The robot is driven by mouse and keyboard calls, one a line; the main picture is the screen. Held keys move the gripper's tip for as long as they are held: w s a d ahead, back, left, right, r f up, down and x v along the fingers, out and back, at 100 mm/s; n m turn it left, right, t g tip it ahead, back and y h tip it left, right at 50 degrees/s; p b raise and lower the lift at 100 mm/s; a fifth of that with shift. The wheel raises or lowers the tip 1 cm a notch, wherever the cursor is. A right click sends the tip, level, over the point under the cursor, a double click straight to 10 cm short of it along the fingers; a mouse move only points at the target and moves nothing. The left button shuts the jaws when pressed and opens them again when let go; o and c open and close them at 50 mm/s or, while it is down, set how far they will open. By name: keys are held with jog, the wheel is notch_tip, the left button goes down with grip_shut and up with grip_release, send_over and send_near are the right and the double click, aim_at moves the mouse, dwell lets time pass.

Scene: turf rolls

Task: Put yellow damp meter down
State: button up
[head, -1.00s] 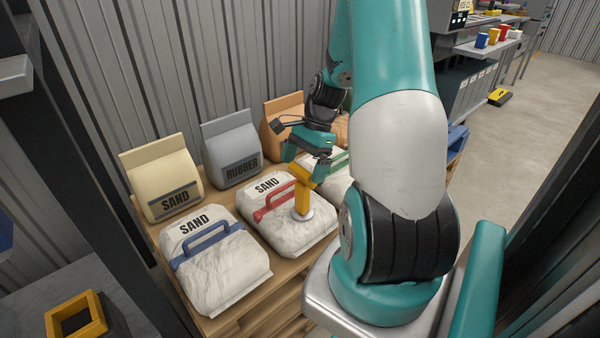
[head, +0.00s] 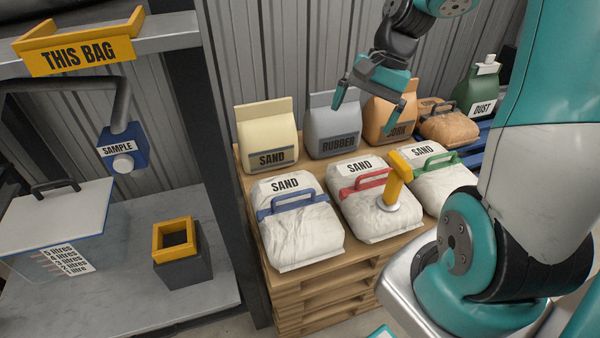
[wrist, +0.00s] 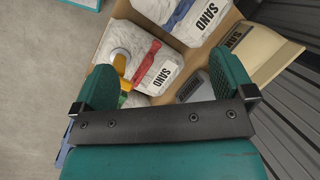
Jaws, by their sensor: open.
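The yellow damp meter (head: 398,178) stands slightly tilted on the middle sand bag (head: 372,215), the one with the red handle, its pale round foot on the bag. It also shows in the wrist view (wrist: 121,62), partly hidden by a finger. My gripper (head: 370,103) is open and empty, raised above the bags and apart from the meter. In the wrist view its two fingers (wrist: 164,80) are spread wide with nothing between them.
Sand bags with a blue handle (head: 297,222) and a green handle (head: 440,180) flank the meter's bag on the pallet (head: 330,285). Upright bags stand behind. At left, a grey bench (head: 120,290) holds a yellow-rimmed black holder (head: 183,268) and a lidded clear box (head: 50,230).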

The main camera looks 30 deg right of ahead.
jog(key=s+a+r+n, duration=0.2)
jog(key=s+a+n, duration=0.4)
jog(key=a+n, duration=0.3)
jog(key=s+a+r+n, duration=0.3)
jog(key=s+a+n, duration=0.4)
jog(key=a, duration=0.7)
jog(key=n, duration=0.2)
jog(key=shift+s+a+r+n, duration=0.15)
jog(key=shift+s+a+n, duration=0.05)
jog(key=shift+a+n, duration=0.1)
notch_tip(320, 180, up, 14)
jog(key=p, duration=1.3)
jog(key=shift+p, duration=0.4)
